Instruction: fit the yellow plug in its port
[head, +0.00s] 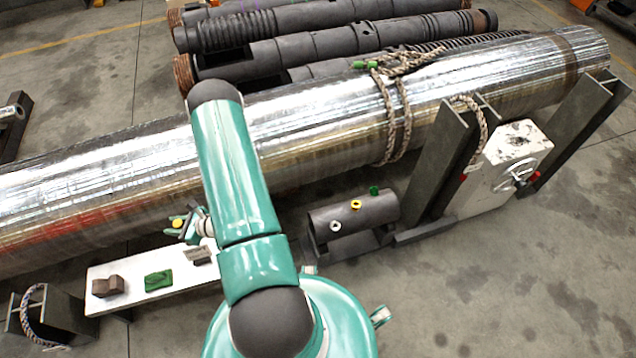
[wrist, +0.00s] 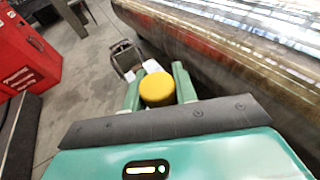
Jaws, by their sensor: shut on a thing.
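The yellow plug (wrist: 157,89) sits between the two fingers of my gripper (wrist: 158,80) in the wrist view, its round yellow end towards the camera. In the head view my gripper (head: 187,230) is left of my arm, above the white bench, with the plug (head: 178,223) showing as a small yellow spot. The yellow port (head: 356,205) is a yellow ring on top of a dark grey barrel (head: 372,215), right of my arm. The plug is well apart from it. The fingers' contact is partly hidden.
A white ring (head: 335,226) and a green fitting (head: 374,190) flank the yellow port. The white bench (head: 135,275) bears brown and green blocks. A large shiny pipe (head: 320,120) runs behind. A steel stand (head: 440,165) rises right of the barrel.

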